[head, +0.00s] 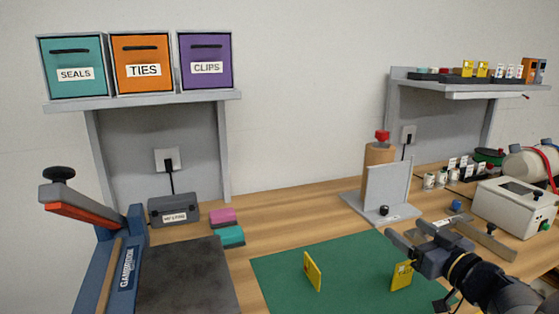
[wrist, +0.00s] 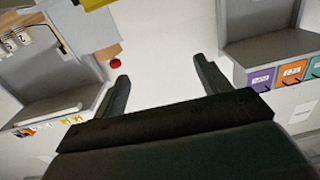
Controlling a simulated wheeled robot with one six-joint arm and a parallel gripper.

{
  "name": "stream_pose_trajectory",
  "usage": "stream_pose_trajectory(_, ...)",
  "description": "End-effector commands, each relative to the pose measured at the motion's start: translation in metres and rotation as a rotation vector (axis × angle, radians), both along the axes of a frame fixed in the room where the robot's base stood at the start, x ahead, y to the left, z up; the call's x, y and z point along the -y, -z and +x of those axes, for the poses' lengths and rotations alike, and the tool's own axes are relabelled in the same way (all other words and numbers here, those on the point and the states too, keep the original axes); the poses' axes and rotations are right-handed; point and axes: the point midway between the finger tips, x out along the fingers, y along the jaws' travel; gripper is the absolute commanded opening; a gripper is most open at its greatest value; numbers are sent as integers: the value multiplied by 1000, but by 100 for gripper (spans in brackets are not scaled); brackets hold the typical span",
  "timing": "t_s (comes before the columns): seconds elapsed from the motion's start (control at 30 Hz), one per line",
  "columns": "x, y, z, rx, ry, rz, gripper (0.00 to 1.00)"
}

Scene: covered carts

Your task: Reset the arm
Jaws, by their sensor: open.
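My gripper (head: 405,243) is in the lower right of the head view, above the right part of the green mat (head: 280,272). Its two fingers are apart with nothing between them. In the wrist view my gripper (wrist: 160,80) is open and empty, with pale wall beyond the fingertips. My arm reaches in from the lower right corner and hides part of the bench. Two yellow cards stand on the mat: one yellow card (head: 312,271) near the middle, and another yellow card (head: 401,276) just below my gripper.
A blue tool with a raised lever (head: 130,250) stands at left. Seals (head: 72,66), ties (head: 141,63) and clips (head: 205,61) bins sit on the left shelf. A grey stand (head: 388,190), metal bar (head: 488,240) and white box (head: 512,206) are near the arm.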

Motion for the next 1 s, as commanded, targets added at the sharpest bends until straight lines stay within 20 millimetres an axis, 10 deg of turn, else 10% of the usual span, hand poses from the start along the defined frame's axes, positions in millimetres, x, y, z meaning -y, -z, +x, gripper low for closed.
stream_pose_trajectory(1.0, -53, -26, 40, -3, -32, 1, 72)
